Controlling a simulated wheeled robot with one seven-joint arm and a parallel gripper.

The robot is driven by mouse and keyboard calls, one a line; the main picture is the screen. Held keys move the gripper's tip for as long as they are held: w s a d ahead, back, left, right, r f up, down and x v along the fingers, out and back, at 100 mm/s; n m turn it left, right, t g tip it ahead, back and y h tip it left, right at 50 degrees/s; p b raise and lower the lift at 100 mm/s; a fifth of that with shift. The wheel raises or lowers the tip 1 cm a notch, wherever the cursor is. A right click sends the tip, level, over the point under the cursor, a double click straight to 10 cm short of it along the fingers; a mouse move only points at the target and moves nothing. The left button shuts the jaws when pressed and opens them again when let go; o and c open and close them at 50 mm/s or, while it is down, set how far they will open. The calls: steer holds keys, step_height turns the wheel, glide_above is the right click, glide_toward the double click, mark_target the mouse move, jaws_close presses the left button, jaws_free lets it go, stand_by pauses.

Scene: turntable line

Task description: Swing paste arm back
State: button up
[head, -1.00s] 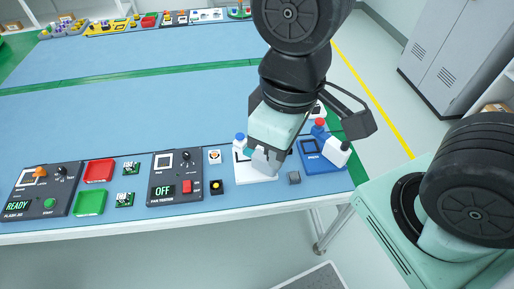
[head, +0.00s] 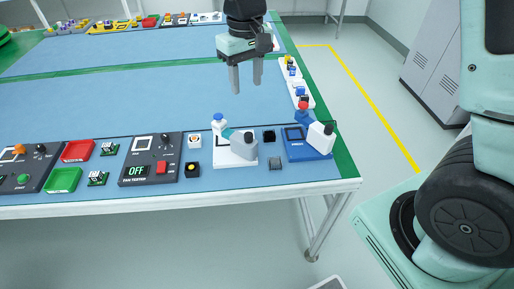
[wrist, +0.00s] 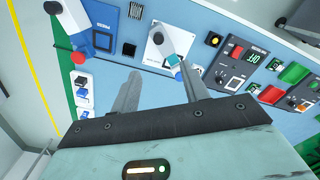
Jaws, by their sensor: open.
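The paste arm is a light arm with a grey, rounded head (head: 243,146). It runs from a blue-topped post (head: 219,122) across a white base plate (head: 224,158) near the table's front edge. In the wrist view the arm's grey head (wrist: 157,38) also lies over the white plate (wrist: 150,57), with the blue-topped post (wrist: 172,60) nearer to my fingers. My gripper (head: 246,84) is open and empty, raised above the blue mat behind the station and apart from it. The wrist view shows both fingers (wrist: 160,84) spread with nothing between them.
A blue press station (head: 312,153) with a white head stands right of the white plate. The fan tester (head: 151,158) stands to the left, beside green and red trays. Small blocks lie around the plate. The middle of the mat is clear.

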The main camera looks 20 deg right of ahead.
mark_target(249, 134)
step_height(249, 134, down, 18)
steer(key=shift+w+d+r+p, duration=0.15)
steer(key=shift+r+p, duration=0.1)
steer(key=shift+p, duration=0.6)
jaws_close()
